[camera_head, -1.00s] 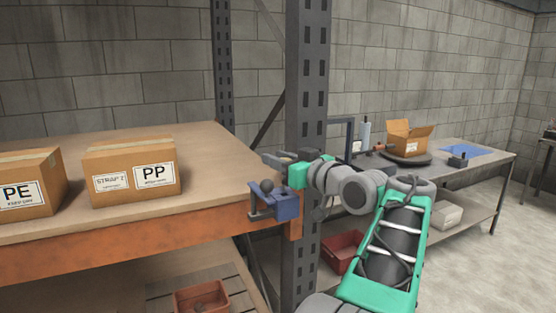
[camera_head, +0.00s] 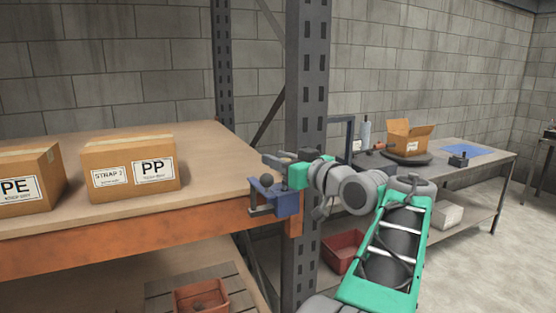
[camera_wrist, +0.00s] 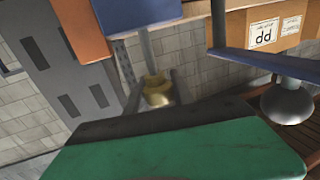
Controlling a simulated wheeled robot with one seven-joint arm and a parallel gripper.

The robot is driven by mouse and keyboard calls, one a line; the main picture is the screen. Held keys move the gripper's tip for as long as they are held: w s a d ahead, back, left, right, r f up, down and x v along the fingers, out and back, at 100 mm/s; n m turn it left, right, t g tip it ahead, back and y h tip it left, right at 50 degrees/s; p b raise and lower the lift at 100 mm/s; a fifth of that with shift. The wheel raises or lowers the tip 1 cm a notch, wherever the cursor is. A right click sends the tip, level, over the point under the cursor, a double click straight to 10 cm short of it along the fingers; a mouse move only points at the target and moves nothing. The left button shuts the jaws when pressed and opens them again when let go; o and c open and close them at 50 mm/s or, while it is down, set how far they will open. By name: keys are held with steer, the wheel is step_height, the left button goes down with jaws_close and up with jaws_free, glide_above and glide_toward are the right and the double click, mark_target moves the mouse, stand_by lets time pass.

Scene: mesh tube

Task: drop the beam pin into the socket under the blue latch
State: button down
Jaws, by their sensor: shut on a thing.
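The beam pin (camera_wrist: 157,90) shows in the wrist view as a brass-coloured piece with a greyish part running up the picture from it. My gripper (camera_wrist: 157,97) is shut on it, with a grey finger to either side. In the head view my gripper (camera_head: 274,163) is over the front right corner of the shelf, just above the blue latch (camera_head: 287,203). The latch is on the orange beam's end by the post, with a dark ball (camera_head: 267,180) beside it. The latch bar (camera_wrist: 270,65) and ball (camera_wrist: 288,103) show at the right in the wrist view. I cannot make out the socket.
A dark slotted post (camera_head: 306,100) stands close behind my gripper. Two cardboard boxes (camera_head: 130,168) sit on the shelf (camera_head: 215,165) at the left, with bare board between them and the gripper. A red bin (camera_head: 343,250) is low behind the post. A workbench (camera_head: 490,160) stands at the right.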

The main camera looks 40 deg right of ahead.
mark_target(278, 186)
steer(key=shift+f+b, duration=1.9)
steer(key=shift+f, duration=0.25)
steer(key=c, duration=1)
jaws_free()
